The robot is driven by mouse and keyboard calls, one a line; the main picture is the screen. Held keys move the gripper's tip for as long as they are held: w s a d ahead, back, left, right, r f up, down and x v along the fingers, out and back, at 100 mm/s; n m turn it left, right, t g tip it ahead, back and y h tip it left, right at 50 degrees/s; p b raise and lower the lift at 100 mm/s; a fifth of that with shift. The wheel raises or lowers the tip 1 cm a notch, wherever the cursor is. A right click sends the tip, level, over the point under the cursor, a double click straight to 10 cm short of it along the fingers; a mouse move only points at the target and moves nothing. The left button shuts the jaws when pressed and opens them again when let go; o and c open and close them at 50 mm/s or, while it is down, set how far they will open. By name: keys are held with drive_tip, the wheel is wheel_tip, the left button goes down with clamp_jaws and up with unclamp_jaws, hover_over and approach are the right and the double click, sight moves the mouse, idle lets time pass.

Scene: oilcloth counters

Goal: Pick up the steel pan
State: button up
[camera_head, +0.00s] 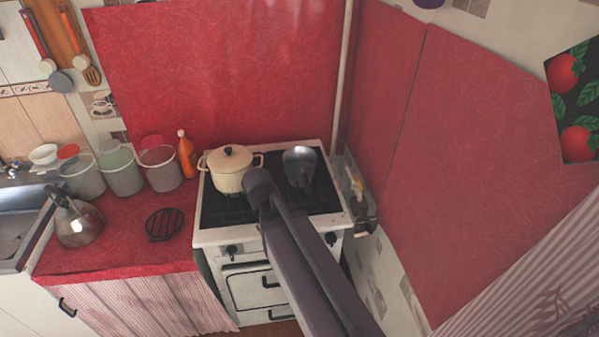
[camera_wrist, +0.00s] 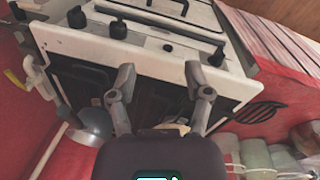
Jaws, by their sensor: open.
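The steel pan (camera_head: 299,160) stands on the right rear part of the white stove's dark top, to the right of a cream pot. In the wrist view the pan (camera_wrist: 90,122) is a grey round shape at lower left, beyond my left finger and partly hidden by my gripper. My gripper (camera_wrist: 160,84) has its two grey fingers wide apart with nothing between them but the stove behind. The fingers are apart from the pan. In the head view my dark arm crosses the stove front, and I cannot make out the fingers there.
The cream lidded pot (camera_head: 229,168) stands close left of the pan. The white stove (camera_head: 240,235) has knobs on its front. The red counter (camera_head: 115,250) holds a kettle (camera_head: 75,220), a black trivet (camera_head: 164,224), several containers and an orange bottle (camera_head: 186,155). A red wall stands at right.

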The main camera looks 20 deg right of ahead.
drive_tip(key=w+d+f+h+b, duration=0.4)
drive_tip(key=w+d+f+b, duration=0.1)
drive_tip(key=w+b, duration=0.1)
drive_tip(key=n+t+h+b, duration=0.2)
drive_tip(key=t+h+b, duration=0.1)
drive_tip(key=h+b, duration=1.1)
approach(302, 170)
drive_tip(key=a+r+y+b, duration=0.1)
drive_tip(key=a+y+b, duration=0.1)
drive_tip(key=a, duration=0.2)
drive_tip(key=shift+s+d+r, duration=0.2)
drive_tip(key=shift+r, duration=0.05)
drive_tip(key=shift+d, duration=0.1)
drive_tip(key=w+d, duration=0.1)
drive_tip(key=d, duration=0.7)
drive_tip(key=shift+w+d, duration=0.15)
drive_tip(key=shift+d, duration=0.05)
drive_tip(key=shift+f, duration=0.1)
